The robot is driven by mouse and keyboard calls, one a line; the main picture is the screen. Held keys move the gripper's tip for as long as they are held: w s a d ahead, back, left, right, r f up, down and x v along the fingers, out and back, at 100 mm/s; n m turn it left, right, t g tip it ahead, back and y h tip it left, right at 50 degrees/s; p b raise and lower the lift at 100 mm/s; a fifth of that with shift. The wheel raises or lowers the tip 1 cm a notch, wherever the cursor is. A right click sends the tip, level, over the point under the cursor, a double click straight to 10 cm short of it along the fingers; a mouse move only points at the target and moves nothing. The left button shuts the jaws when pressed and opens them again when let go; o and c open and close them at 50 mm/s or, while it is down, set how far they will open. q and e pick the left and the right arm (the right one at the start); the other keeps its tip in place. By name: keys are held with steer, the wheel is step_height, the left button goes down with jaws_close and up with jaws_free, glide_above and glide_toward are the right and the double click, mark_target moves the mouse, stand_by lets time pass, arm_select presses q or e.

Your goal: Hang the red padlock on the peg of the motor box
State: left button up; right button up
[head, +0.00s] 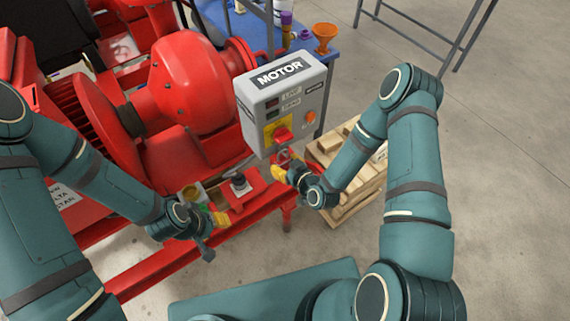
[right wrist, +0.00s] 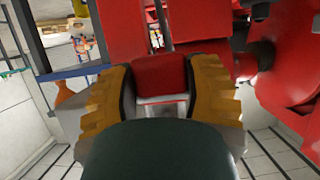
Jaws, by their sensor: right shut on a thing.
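The red padlock (right wrist: 160,75) is between the yellow fingers of my right gripper (right wrist: 160,92) in the right wrist view. Its grey shackle points away from the gripper. In the head view my right gripper (head: 285,173) is just below the grey motor box (head: 264,100), and a small red piece that looks like the padlock (head: 284,155) shows beyond its fingers. The box's front carries a red switch handle (head: 283,134) on a yellow plate. I cannot make out the peg. My left gripper (head: 212,220) is low over the skid's front edge; its fingers are too small to judge.
The red pump and motor (head: 190,85) fill the left. A wooden pallet stack (head: 350,195) stands behind my right forearm. A blue table (head: 325,50) with an orange funnel (head: 325,35) is at the back. The floor on the right is clear.

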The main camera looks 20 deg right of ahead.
steer(key=o, duration=1.3)
steer(key=shift+s, duration=0.1)
steer(key=v, duration=1.2)
steer(key=s+a+f+m+g, duration=0.1)
steer(key=s+a+m+g, duration=0.1)
steer(key=g, duration=0.1)
steer(key=s+a+f+m+g+b, duration=0.1)
steer(key=s+a+m+g, duration=0.1)
steer(key=a+g, duration=0.1)
steer(key=s+a+f+m+g+b, duration=0.1)
steer(key=s+a+f+m+g, duration=0.1)
steer(key=g, duration=0.2)
steer(key=shift+a+g+h, duration=0.2)
steer(key=shift+g+h, duration=0.1)
steer(key=shift+g, duration=0.1)
